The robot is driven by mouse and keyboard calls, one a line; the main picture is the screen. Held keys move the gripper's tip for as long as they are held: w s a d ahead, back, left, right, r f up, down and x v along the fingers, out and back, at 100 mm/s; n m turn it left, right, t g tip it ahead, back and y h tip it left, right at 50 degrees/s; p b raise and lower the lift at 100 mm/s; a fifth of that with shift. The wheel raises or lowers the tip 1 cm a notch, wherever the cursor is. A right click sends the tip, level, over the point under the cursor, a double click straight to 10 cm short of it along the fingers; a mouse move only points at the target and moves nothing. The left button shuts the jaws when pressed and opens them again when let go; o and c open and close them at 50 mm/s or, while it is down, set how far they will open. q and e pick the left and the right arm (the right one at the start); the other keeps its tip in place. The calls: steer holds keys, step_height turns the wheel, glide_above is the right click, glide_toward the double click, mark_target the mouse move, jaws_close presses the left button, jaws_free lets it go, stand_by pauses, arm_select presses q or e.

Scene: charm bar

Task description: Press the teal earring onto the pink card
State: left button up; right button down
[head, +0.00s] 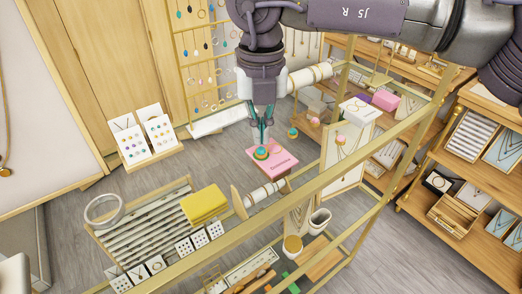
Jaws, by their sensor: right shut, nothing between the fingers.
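The pink card (279,165) is at the middle of the head view, tilted, with small dark print on it. A teal earring with a gold-orange rim (261,153) is against the upper left part of the card. My right gripper (262,143) points down just above this earring. Its fingers are shut with nothing between them, and their tips look very close to the earring; I cannot tell whether they touch it. A similar round teal and orange piece (293,133) shows right of the gripper. My left gripper is not in view.
A brass frame rail (330,178) crosses in front. A yellow folded cloth (203,203) and a slotted rack (145,232) lie left of the card. A bracelet roll (265,193) is just below it. Shelves of jewellery (465,210) stand at right, and an earring rack (205,75) behind.

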mark_target(261, 149)
steer(key=shift+f+b, duration=1)
steer(key=shift+f, duration=0.05)
steer(key=shift+s+f+b, duration=0.15)
steer(key=shift+f+b, duration=0.15)
stand_by(1.7)
steer(key=shift+r, duration=0.1)
steer(key=shift+w+r+p, duration=0.2)
steer(key=shift+r+p, duration=0.4)
steer(key=shift+r, duration=0.3)
steer(key=shift+r+p, duration=1.4)
steer(key=shift+r, duration=1.35)
steer(key=shift+s, duration=0.1)
